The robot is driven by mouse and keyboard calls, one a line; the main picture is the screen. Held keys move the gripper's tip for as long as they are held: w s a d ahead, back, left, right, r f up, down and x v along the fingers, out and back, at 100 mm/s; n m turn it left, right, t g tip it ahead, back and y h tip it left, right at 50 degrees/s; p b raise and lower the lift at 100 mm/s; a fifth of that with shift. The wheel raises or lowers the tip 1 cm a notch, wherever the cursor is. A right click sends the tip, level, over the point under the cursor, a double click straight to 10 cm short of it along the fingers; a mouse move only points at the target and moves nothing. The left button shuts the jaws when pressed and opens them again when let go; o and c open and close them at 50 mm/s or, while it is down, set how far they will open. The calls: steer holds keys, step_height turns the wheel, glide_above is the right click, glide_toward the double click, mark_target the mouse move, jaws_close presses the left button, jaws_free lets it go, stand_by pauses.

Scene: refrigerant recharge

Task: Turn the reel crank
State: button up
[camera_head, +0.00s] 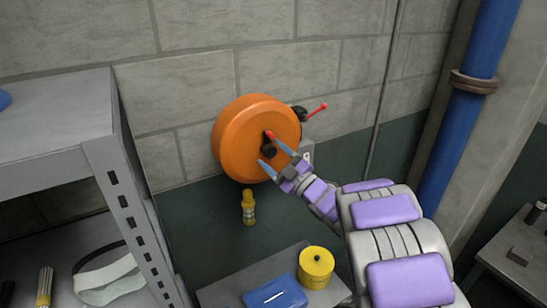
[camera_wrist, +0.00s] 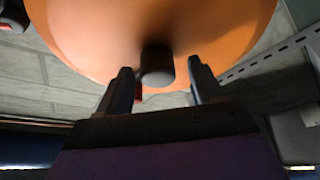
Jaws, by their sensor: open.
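The orange reel (camera_head: 238,140) is mounted on the wall and fills the top of the wrist view (camera_wrist: 110,35). A black crank knob (camera_head: 268,150) with a red part (camera_head: 269,134) beside it is on the reel's front face. My gripper (camera_head: 274,157) is open in front of the reel, its fingers pointing at the knob. In the wrist view, the dark round knob (camera_wrist: 157,66) appears between my two open fingers (camera_wrist: 162,78), with a gap on each side. A bit of red shows below it, partly hidden. I cannot tell how deep the knob sits between the fingers.
A red-handled lever (camera_head: 317,107) sticks out right of the reel. A yellow bottle-like item (camera_head: 248,207) hangs below it. A grey table (camera_head: 225,292) holds a yellow canister (camera_head: 316,268) and a blue item (camera_head: 275,292). Metal shelving (camera_head: 70,120) stands left; a blue pipe (camera_head: 455,130) runs at right.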

steer(key=b+v, duration=0.3)
steer(key=v, duration=1.4)
steer(key=shift+d+f, duration=0.2)
steer(key=shift+w, duration=0.1)
